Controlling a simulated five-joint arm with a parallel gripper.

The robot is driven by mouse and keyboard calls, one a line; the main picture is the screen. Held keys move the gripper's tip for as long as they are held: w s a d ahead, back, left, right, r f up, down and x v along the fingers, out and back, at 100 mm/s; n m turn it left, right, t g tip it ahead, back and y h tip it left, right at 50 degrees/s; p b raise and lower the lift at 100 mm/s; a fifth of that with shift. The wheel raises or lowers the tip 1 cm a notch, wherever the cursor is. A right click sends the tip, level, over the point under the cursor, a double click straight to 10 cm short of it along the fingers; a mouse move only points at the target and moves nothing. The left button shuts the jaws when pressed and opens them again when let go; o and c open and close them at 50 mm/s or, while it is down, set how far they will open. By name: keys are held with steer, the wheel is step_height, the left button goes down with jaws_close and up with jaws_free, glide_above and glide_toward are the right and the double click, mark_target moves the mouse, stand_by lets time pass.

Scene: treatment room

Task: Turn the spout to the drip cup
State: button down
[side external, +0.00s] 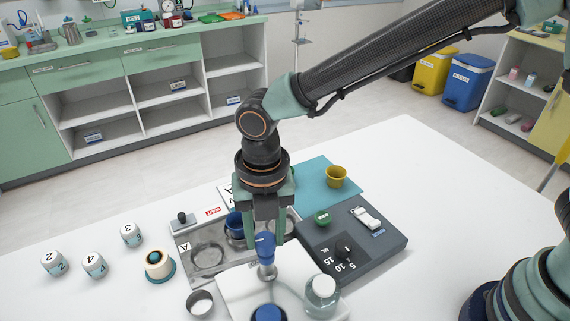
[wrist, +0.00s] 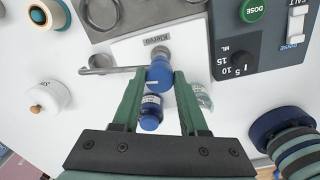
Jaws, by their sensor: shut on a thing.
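A blue handle (side external: 265,250) stands upright on a steel stem on the white plate (side external: 237,290). My gripper (side external: 264,238) points down over it. In the wrist view the two green fingers of my gripper (wrist: 160,78) close on both sides of the blue handle (wrist: 158,71). The thin steel spout (wrist: 115,70) runs left from the stem. Its outer end lies at or over a small steel cup (wrist: 101,60); the gap in height cannot be told. The steel cup also stands left of the plate in the side view (side external: 200,302).
A blue-capped bottle (wrist: 150,116) and a clear bottle (side external: 322,296) stand close by the handle. A steel tray (side external: 205,259) and a dark control box (side external: 375,245) lie behind. Numbered white jars (side external: 93,264) stand left.

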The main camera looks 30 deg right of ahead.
steer(key=shift+n, duration=0.6)
steer(key=shift+c, duration=2.2)
jaws_free()
step_height(320, 180, up, 12)
steer(key=shift+d, duration=0.15)
